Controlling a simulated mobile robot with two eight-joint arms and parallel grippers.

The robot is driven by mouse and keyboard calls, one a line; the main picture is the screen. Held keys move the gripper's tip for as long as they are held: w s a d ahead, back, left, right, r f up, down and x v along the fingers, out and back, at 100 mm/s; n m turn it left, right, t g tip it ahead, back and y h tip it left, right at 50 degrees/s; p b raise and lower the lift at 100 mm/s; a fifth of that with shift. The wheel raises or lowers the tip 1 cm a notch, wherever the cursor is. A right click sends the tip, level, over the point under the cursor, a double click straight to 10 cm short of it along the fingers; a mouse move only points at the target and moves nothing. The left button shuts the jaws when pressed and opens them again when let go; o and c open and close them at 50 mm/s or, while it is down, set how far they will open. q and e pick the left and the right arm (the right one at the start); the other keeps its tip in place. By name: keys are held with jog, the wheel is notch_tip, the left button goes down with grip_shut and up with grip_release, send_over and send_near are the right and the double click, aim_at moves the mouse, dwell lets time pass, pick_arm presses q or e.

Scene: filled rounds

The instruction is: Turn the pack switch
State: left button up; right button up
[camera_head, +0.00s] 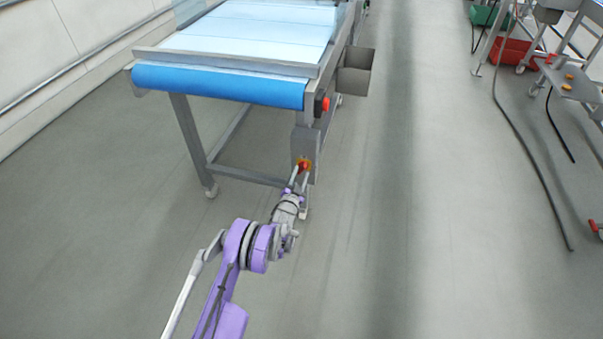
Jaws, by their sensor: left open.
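A small red and yellow switch (304,164) sits on a grey box (304,145) on the near right leg of the conveyor table. My left gripper (298,178) is at the switch with its fingers open, one on each side just below it. I cannot tell whether the fingers touch the switch. A second red button (325,104) is higher up on the conveyor's right side. My right gripper is not in view.
The conveyor (220,84) with its blue belt end stands ahead. A grey bin (354,72) hangs on its right side. A black cable (530,150) lies on the floor at right, near a metal cart (575,80) and red and green crates. The floor between is clear.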

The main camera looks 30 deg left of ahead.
pick_arm(q)
jog(key=shift+x, duration=0.9)
jog(key=shift+c, duration=0.2)
grip_shut()
